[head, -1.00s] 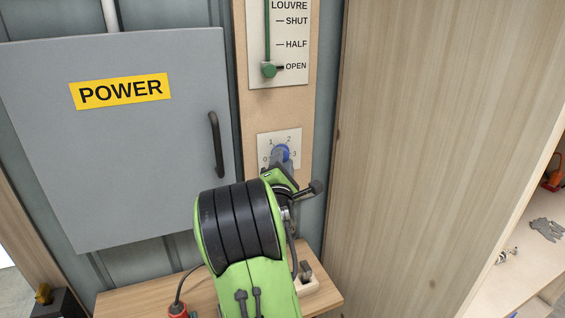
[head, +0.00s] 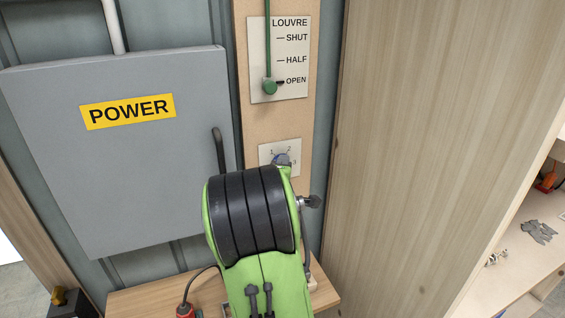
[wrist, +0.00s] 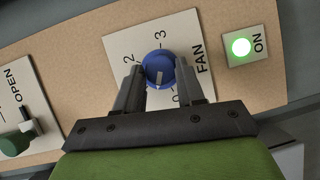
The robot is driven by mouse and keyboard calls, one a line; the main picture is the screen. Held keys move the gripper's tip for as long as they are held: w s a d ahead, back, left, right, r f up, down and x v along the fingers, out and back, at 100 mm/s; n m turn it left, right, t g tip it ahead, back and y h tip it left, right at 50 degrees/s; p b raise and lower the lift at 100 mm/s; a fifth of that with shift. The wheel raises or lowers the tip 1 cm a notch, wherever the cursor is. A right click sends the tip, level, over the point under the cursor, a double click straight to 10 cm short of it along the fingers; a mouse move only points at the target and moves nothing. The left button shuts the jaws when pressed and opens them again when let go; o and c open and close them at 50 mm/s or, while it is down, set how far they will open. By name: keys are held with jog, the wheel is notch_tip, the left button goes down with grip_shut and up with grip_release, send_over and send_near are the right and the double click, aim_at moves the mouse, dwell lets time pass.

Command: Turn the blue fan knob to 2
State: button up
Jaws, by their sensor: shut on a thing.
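The blue fan knob (wrist: 157,64) sits on a white FAN plate (wrist: 118,45) in the wrist view. My gripper (wrist: 160,72) has one finger on each side of the knob and is shut on it. A pale mark on the knob's face points toward the bottom of the wrist picture, on the side of the 0, away from the 3. The 2 shows beside the left finger; the 1 is hidden.
A lit green ON lamp (wrist: 242,47) is beside the plate. The louvre lever's green handle (head: 269,87) is above the knob, at OPEN. A grey POWER cabinet (head: 130,180) is at left, a wooden panel (head: 430,130) at right. A small wooden shelf (head: 140,300) is below.

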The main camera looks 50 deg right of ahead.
jog(key=m+t+y, duration=0.1)
jog(key=m+y, duration=0.2)
jog(key=m, duration=0.1)
jog(key=d+m+t+y, duration=0.1)
jog(key=m+y, duration=0.2)
jog(key=m, duration=0.1)
jog(key=s+m+t+y, duration=0.1)
jog(key=m+y, duration=0.3)
jog(key=shift+d+r+p, duration=0.15)
jog(key=shift+r+p, duration=0.1)
jog(key=shift+p, duration=0.05)
dwell(0.5)
jog(key=shift+m, duration=0.4)
jog(key=o, duration=1)
jog(key=shift+t, duration=0.3)
